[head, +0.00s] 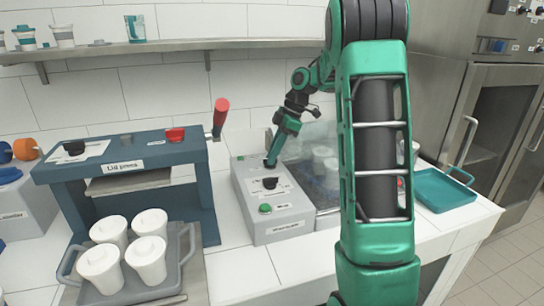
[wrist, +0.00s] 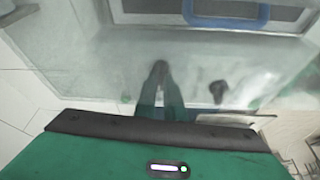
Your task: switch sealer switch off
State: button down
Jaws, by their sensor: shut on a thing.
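A light grey control box (head: 282,228) stands on the counter. It has a black knob (head: 270,183), a green button (head: 265,208) and a label too small to read. My gripper (head: 268,162) reaches down to the far end of the box top, beyond the knob. It is shut on a small dark part there, apparently a switch, mostly hidden by the fingers. In the wrist view my gripper (wrist: 161,72) has its fingers close together over a pale, hazy surface. A dark knob (wrist: 217,91) shows to their right. The switch's position cannot be made out.
The blue lid press (head: 125,163) with a red-handled lever (head: 221,112) stands left of the box. A tray (head: 190,258) with several white cups is in front of it. A clear-walled bin stands right of the box, and a teal tray (head: 445,190) lies farther right.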

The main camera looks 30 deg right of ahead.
jog(key=shift+w+n, duration=0.1)
jog(key=shift+n, duration=0.6)
jog(key=shift+g, duration=0.3)
jog(key=c, duration=1.8)
grip_release()
jog(key=shift+c, duration=0.2)
jog(key=v, duration=1)
jog(key=shift+d+r, duration=0.3)
jog(key=shift+r, duration=0.05)
